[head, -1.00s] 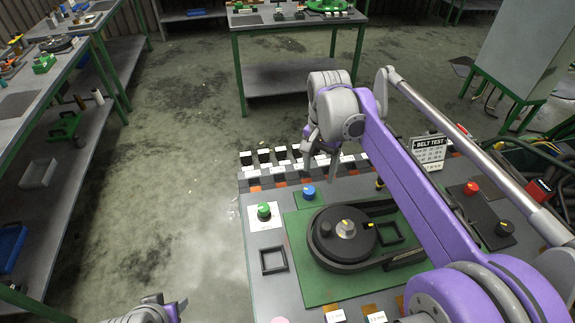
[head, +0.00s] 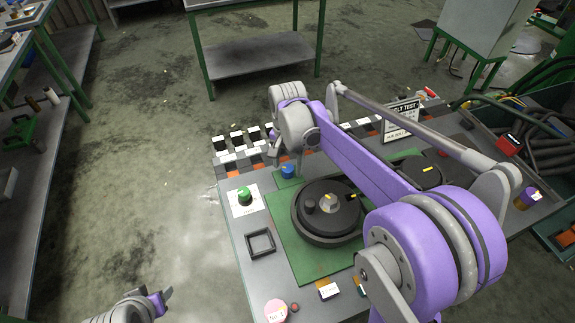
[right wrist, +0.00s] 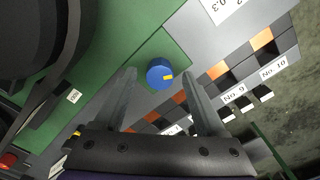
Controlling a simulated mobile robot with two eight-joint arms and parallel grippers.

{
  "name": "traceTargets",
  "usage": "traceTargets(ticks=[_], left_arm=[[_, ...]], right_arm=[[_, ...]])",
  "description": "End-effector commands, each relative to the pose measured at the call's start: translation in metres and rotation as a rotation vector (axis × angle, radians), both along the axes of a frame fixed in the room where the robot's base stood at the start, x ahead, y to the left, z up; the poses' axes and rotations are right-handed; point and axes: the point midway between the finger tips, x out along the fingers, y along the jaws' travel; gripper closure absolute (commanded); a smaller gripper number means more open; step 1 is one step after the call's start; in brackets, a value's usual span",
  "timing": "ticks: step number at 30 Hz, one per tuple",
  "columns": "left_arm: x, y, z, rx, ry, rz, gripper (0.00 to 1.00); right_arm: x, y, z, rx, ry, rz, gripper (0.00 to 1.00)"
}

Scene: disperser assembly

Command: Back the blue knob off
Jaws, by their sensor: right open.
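The blue knob (head: 288,171) sits on the far corner of the green plate (head: 284,225) in the head view. It is round with a small yellow mark. In the right wrist view the blue knob (right wrist: 160,75) stands just beyond the fingertips, roughly centred between them. My right gripper (right wrist: 158,82) is open and empty, with a finger on either side of the line to the knob. In the head view my right gripper (head: 274,152) hangs close by the knob, partly hidden by its own arm. My left gripper (head: 163,296) is at the lower left, away from the bench; its jaw opening is unclear.
A black round disc assembly (head: 330,208) stands on the green plate near the knob. A green knob (head: 244,195) on a white card and a square black frame (head: 261,243) lie to the left. Checkered blocks (head: 236,139) line the far edge. A belt test sign (head: 401,119) stands behind.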

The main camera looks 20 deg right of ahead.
Motion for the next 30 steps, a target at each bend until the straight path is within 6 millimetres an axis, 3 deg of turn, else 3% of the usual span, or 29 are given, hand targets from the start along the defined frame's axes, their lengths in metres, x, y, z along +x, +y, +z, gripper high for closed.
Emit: traceTargets(ticks=[11, 23, 30], left_arm=[[-0.0001, 0.0000, -0.0003, 0.000, 0.000, 0.000, 0.50], [-0.0001, 0.0000, -0.0003, 0.000, 0.000, 0.000, 0.50], [-0.0002, 0.0000, -0.0005, 0.000, 0.000, 0.000, 0.50]], right_arm=[[0.0000, 0.0000, -0.0056, 0.000, 0.000, 0.000, 0.29], [0.0000, 0.0000, -0.0054, 0.000, 0.000, 0.000, 1.00], [0.0000, 0.0000, -0.0054, 0.000, 0.000, 0.008, 1.00]])
